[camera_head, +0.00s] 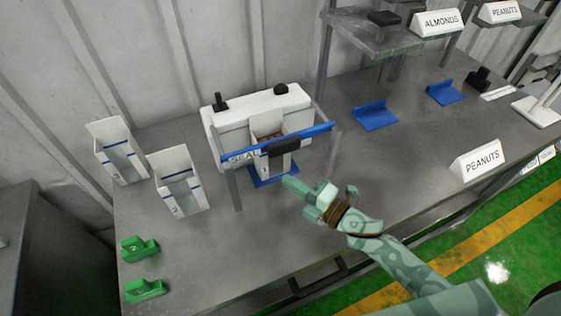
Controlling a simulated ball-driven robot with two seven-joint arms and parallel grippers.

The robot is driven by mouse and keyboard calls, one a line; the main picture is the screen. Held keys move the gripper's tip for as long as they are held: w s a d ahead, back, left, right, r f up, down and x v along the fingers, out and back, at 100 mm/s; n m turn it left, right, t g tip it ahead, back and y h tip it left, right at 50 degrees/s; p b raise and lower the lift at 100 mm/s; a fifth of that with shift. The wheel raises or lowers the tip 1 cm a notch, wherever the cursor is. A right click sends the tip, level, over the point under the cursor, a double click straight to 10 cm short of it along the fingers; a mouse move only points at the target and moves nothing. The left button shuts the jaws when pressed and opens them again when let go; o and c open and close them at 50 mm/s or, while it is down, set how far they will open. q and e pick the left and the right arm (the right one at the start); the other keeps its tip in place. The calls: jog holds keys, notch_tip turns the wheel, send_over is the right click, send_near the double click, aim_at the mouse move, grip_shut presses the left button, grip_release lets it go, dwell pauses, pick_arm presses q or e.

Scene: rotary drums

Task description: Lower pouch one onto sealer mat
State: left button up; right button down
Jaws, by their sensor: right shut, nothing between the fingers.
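A white open-topped pouch (279,165) stands upright inside the sealer, with some brown contents showing in its mouth. Its lower end is over the blue sealer mat (261,181); whether it fully touches the mat is hard to tell. The sealer (222,120) is a white body with a blue bar marked SEAL across its front, and a dark block on the bar hides part of the pouch. My right gripper (294,187) is shut and empty, just in front and to the right of the mat, apart from the pouch. My left gripper is out of view.
Two white pouches with blue lines, a farther one (118,152) and a nearer one (178,182), stand at left. Two green blocks (139,248) sit at the front left. A PEANUTS sign (480,163) and blue scoop-like stands (375,116) are at right.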

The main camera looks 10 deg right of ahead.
aim_at(263, 157)
jog(key=w, duration=0.1)
jog(key=w+a, duration=0.1)
jog(key=w, duration=0.1)
jog(key=w+a, duration=0.1)
jog(key=w, duration=0.1)
jog(key=shift+w+a, duration=0.1)
jog(key=shift+w, duration=0.15)
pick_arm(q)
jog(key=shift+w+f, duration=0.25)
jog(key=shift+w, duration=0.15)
pick_arm(e)
jog(key=shift+w, duration=0.75)
pick_arm(q)
jog(key=shift+b, duration=0.3)
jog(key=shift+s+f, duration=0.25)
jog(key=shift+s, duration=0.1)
pick_arm(e)
jog(key=shift+w+d+r, duration=0.15)
jog(key=shift+w+d, duration=0.15)
jog(key=shift+w, duration=0.4)
